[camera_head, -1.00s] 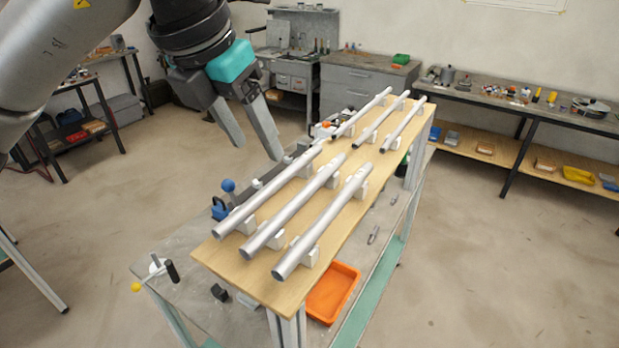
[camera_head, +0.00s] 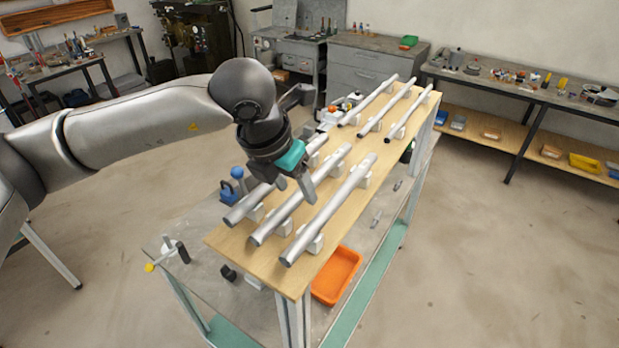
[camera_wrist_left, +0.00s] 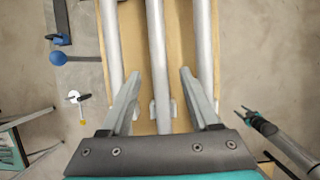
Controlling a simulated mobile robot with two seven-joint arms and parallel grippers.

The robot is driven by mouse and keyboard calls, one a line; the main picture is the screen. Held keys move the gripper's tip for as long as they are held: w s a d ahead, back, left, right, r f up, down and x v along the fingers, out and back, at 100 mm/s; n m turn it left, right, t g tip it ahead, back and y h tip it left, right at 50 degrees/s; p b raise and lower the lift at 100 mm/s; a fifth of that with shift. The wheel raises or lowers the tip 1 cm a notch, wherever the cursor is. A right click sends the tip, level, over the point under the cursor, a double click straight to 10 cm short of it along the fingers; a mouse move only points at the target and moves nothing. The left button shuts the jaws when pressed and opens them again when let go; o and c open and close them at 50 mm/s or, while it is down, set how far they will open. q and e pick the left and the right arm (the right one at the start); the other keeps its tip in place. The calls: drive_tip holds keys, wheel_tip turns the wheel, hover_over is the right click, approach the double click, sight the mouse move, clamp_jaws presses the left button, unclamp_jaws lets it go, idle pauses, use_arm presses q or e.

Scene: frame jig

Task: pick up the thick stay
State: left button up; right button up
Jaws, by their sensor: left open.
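Three grey tubular stays lie side by side on white supports at the near end of the wooden board: a left one (camera_head: 246,206), a middle one (camera_head: 272,223) and a right one (camera_head: 326,215). I cannot tell surely which is the thick stay. My left gripper (camera_head: 296,191) is open and empty over the middle stay, hiding part of it. In the left wrist view my left gripper (camera_wrist_left: 158,80) points down with the middle stay (camera_wrist_left: 155,30) between its fingers in the picture; contact is not visible. My right gripper (camera_wrist_left: 243,115) shows small at the right; its jaw state is unclear.
Several thinner-looking stays (camera_head: 374,101) lie at the board's far end. The wooden board (camera_head: 262,262) stands above a grey bench. An orange tray (camera_head: 337,275) sits below its right side. A blue ball-topped tool (camera_head: 237,174) and a clamp (camera_head: 174,250) stand at the left.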

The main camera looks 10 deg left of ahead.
use_arm(q)
drive_tip(key=shift+w+f, duration=0.15)
drive_tip(key=shift+f, duration=0.35)
clamp_jaws()
idle(0.3)
